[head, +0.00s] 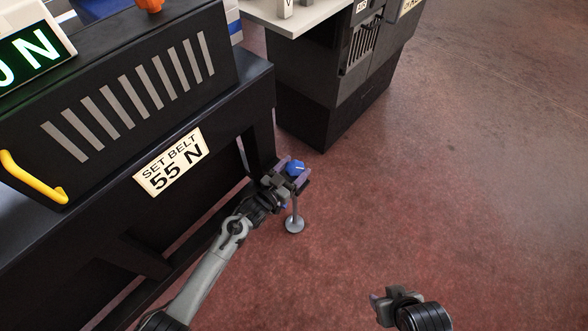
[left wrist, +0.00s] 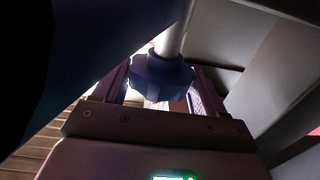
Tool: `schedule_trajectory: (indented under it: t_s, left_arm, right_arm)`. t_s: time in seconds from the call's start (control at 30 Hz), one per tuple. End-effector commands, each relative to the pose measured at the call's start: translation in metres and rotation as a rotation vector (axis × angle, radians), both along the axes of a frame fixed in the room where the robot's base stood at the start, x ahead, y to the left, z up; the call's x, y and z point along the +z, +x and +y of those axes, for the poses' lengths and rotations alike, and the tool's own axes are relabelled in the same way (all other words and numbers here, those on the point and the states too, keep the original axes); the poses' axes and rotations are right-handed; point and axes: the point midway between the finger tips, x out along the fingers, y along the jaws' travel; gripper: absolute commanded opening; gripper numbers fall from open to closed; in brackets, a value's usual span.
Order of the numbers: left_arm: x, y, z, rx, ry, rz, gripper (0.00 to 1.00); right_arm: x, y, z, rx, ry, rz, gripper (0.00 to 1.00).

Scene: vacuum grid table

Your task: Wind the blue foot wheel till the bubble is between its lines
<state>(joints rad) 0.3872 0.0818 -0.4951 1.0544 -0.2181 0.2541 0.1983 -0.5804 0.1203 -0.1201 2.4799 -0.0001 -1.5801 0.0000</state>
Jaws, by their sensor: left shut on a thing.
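The blue foot wheel (head: 296,167) is at the near corner of the black machine frame, above a grey stem and round foot pad (head: 294,225) on the floor. My left gripper (head: 294,172) has its purple fingers on either side of the wheel and is shut on it. In the left wrist view the lobed wheel (left wrist: 162,78) sits between the fingers, with a pale stem (left wrist: 172,40) running up from it. My right gripper (head: 388,302) is low in the head view, away from the wheel; its jaw state is unclear. No bubble or lines can be made out.
The black machine (head: 110,100) fills the left, with a yellow handle (head: 35,180) and a "SET BELT 55 N" sign (head: 168,162). A dark cabinet (head: 310,105) with a pale top stands behind the corner. The red floor (head: 460,170) to the right is clear.

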Motion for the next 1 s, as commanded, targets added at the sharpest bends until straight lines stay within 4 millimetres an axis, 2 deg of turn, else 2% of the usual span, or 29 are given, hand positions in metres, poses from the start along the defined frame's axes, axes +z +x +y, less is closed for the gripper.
schedule_trajectory:
  t_s: [0.23,0.53,1.0]
  left_arm:
    - [-0.003,0.002,0.002,-0.138,0.003,-0.004,0.41]
    - [-0.004,0.004,0.003,-0.397,0.004,-0.002,0.41]
    - [0.0,0.005,0.003,-0.643,0.007,0.0,0.41]
  right_arm:
    - [-0.018,0.0,0.0,0.001,-0.001,0.0,0.45]
    - [-0.054,0.0,0.0,0.001,-0.001,0.001,0.45]
    - [-0.062,0.0,0.0,0.001,-0.001,0.0,0.45]
